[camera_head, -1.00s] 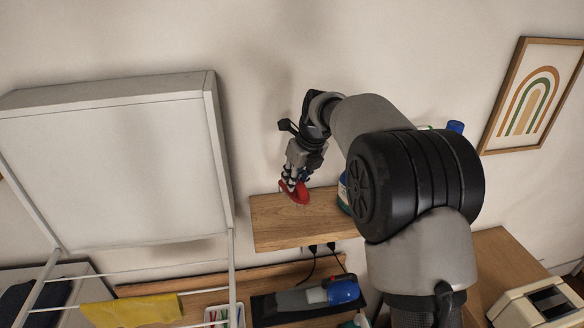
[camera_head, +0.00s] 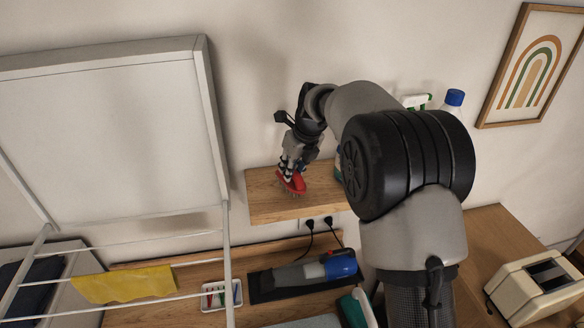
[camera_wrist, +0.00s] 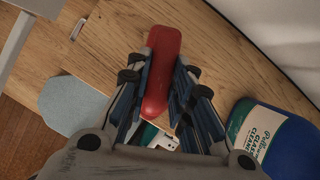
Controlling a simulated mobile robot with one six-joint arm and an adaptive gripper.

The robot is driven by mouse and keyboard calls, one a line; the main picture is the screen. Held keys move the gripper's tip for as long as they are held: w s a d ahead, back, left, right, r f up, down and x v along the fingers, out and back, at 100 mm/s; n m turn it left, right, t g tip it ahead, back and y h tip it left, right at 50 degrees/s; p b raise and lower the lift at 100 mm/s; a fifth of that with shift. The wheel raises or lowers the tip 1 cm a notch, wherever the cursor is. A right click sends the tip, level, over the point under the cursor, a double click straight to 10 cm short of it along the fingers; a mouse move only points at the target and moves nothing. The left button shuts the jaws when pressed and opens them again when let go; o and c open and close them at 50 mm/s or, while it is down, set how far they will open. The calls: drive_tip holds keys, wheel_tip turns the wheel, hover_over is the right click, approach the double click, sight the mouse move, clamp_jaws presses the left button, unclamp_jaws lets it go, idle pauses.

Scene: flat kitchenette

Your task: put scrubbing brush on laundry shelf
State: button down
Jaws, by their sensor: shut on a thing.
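The red scrubbing brush (camera_head: 291,181) is between the fingers of my gripper (camera_head: 291,170), which is shut on it. In the head view the brush is at the left part of the wooden laundry shelf (camera_head: 262,206), bristles down. Whether the bristles touch the shelf I cannot tell. In the wrist view the brush's red back (camera_wrist: 163,55) shows between the fingers of my gripper (camera_wrist: 163,90), over the wooden shelf surface (camera_wrist: 215,45).
A blue cleaner bottle (camera_wrist: 275,140) stands right of the gripper in the wrist view. A blue-capped bottle (camera_head: 453,103) shows behind my arm. Below are a dark tray with a handheld vacuum (camera_head: 310,270), a small white tray (camera_head: 236,293) and a drying rack with a yellow cloth (camera_head: 125,284).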

drive_tip(key=shift+f+b, duration=0.3)
drive_tip(key=shift+f, duration=0.25)
drive_tip(key=c, duration=1.3)
unclamp_jaws()
drive_tip(key=shift+c, duration=0.2)
drive_tip(key=shift+r, duration=0.1)
